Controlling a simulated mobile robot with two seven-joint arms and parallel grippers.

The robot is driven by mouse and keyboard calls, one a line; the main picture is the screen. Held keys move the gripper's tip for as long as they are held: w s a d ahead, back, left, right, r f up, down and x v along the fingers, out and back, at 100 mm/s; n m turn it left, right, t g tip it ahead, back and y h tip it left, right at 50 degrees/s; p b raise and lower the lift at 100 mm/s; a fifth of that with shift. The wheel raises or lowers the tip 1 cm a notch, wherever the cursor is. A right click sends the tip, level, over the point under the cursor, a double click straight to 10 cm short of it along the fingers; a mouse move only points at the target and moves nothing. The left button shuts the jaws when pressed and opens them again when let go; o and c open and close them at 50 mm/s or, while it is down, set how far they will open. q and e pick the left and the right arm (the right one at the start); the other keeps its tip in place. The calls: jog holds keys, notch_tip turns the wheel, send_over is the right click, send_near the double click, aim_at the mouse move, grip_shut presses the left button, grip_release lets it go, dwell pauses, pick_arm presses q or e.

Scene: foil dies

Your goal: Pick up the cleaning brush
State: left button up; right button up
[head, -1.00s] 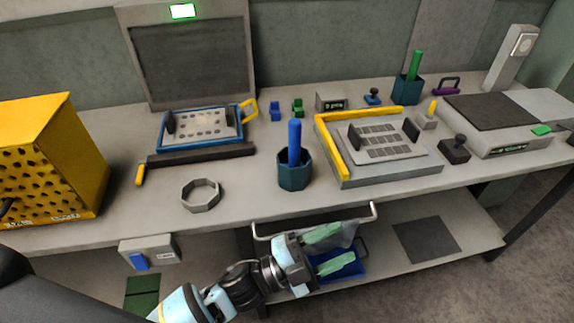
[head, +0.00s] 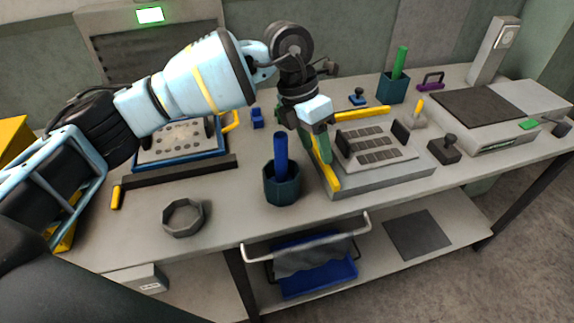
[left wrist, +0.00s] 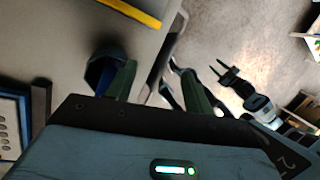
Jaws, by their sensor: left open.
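A blue handle (head: 281,152) stands upright in a dark teal octagonal cup (head: 282,187) on the bench; any bristles are hidden inside. A green handle (head: 400,62) stands in a square teal cup (head: 393,88) at the back right. I cannot tell which handle is the cleaning brush. My left gripper (head: 322,148) is open and empty, fingers pointing down, just right of the blue handle. In the left wrist view its green fingers (left wrist: 160,88) are apart, and the octagonal cup (left wrist: 98,68) shows behind one. What looks like my right gripper (left wrist: 226,76) is small there.
A grey fixture with a yellow edge (head: 375,112) lies close right of the cup. A grey ring (head: 183,217) and a dark bar with yellow handle (head: 180,176) lie left. A rail (head: 308,232) fronts a blue bin (head: 318,279) below. Bench space in front of the cup is clear.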

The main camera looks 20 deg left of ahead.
aim_at(281, 133)
pick_arm(q)
jog(key=a+r+y, duration=0.1)
jog(key=a, duration=0.1)
jog(key=w+a+r+y, duration=0.1)
jog(key=a, duration=0.1)
jog(key=a+r+y+p, duration=0.1)
jog(key=a, duration=0.2)
jog(key=shift+w+r+t+y, duration=0.3)
jog(key=shift+w, duration=0.05)
jog(key=shift+s+a, duration=0.15)
jog(key=shift+s, duration=0.15)
jog(key=shift+s+f, duration=0.1)
jog(key=shift+f, duration=0.05)
jog(key=shift+w+f, duration=0.2)
jog(key=shift+f, duration=1.15)
jog(key=shift+s+f, duration=0.2)
jog(key=shift+f, duration=0.35)
notch_tip(281, 133, down, 3)
jog(key=shift+s+f+p, duration=0.1)
jog(key=shift+f+p, duration=0.1)
jog(key=shift+p, duration=0.1)
jog(key=shift+f, duration=0.35)
pick_arm(e)
jog(key=r, duration=0.1)
jog(key=a+r, duration=0.1)
jog(key=s+r, duration=0.1)
jog(key=shift+a+r, duration=0.1)
jog(key=shift+a, duration=0.15)
